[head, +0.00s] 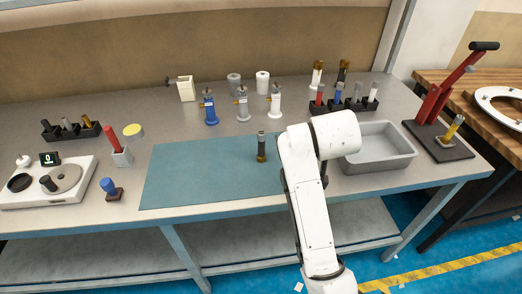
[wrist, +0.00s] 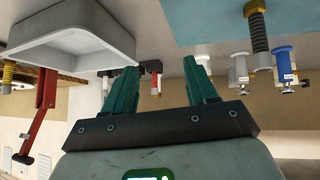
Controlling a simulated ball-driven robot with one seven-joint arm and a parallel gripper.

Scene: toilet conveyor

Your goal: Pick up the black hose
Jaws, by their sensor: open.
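A dark hose (head: 261,148) with a brass end stands upright on the teal mat (head: 200,178), just left of my arm. In the wrist view, which looks upside down, a ribbed hose (wrist: 259,32) with a brass nut shows at the upper right, on the blue mat (wrist: 195,10). Another dark hose-like piece (head: 343,70) stands at the back right. My gripper (wrist: 159,65) is open, with its teal fingers apart and nothing between them. The hose is outside the fingers, to the right in the wrist view. In the head view my gripper is hidden behind my arm.
A grey tray (head: 378,162) lies right of my arm, with a red lever press (head: 436,105) beyond it. Black racks (head: 340,105) and blue and white valves (head: 211,108) stand at the back. A white scale (head: 45,185) is at left. Much of the mat is clear.

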